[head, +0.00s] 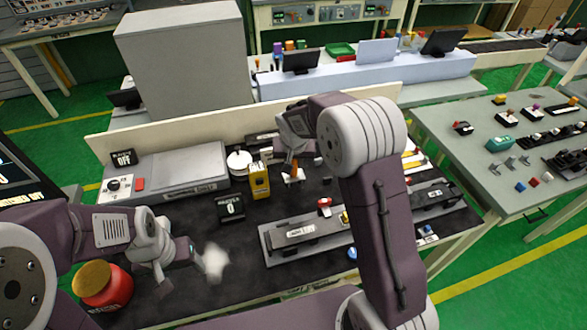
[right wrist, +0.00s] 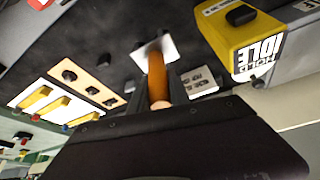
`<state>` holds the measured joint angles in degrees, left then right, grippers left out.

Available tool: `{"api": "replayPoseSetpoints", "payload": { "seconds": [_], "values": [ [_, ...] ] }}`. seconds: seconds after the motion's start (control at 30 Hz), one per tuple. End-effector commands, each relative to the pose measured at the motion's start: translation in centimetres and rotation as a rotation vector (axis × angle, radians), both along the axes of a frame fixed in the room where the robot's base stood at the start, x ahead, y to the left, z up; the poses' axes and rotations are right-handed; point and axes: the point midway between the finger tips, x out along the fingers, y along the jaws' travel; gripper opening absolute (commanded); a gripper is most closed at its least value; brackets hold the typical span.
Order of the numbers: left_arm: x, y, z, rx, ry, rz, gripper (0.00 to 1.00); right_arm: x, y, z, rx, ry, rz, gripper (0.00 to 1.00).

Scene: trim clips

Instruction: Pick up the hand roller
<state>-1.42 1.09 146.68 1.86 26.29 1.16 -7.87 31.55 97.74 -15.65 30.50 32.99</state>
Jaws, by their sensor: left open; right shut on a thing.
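The hand roller has an orange-brown handle (right wrist: 157,78) that shows in the right wrist view. In the head view its handle (head: 294,168) stands small at the back middle of the dark bench, over a white patch. My right gripper (right wrist: 158,98) is shut on the handle; its arm covers much of the bench behind it in the head view. The roller end is hard to make out, and I cannot tell if it is clear of the bench. My left gripper (head: 194,250) is open and empty at the left front, beside a blurred white patch (head: 214,261).
A yellow box (head: 259,181) stands left of the roller; it also shows close by in the right wrist view (right wrist: 243,38). A grey fixture (head: 305,234) lies in front. A red jar (head: 103,286) stands near my left arm. A low board edges the bench's back.

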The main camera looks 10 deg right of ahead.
Motion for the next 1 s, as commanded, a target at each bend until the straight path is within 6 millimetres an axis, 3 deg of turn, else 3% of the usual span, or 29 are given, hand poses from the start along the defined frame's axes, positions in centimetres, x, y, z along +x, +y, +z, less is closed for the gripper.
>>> {"api": "replayPoseSetpoints", "payload": {
  "seconds": [0.3, 0.5, 0.93, 0.97, 1.0],
  "values": [
    [0.0, 0.0, -0.5, 0.0, 0.0, 0.0, 0.65, -2.7, -6.4, 4.6, 0.001, -0.005, -0.008, 0.0],
    [0.0, 0.0, -0.7, 0.0, 0.0, 0.0, 0.65, -4.2, -9.6, 6.7, 0.001, -0.004, -0.005, 0.0],
    [0.0, 0.0, -0.7, 0.0, 0.0, 0.0, 0.65, -4.7, -10.7, 7.5, 0.001, -0.001, 0.0, 0.0],
    [0.0, 0.0, -0.7, 0.0, 0.0, 0.0, 0.65, -4.7, -10.7, 7.5, 0.0, -0.002, 0.0, 0.14],
    [0.0, 0.0, -0.7, 0.0, 0.0, 0.0, 0.65, -4.7, -10.7, 7.5, 0.001, -0.001, 0.0, 0.03]
  ]
}}
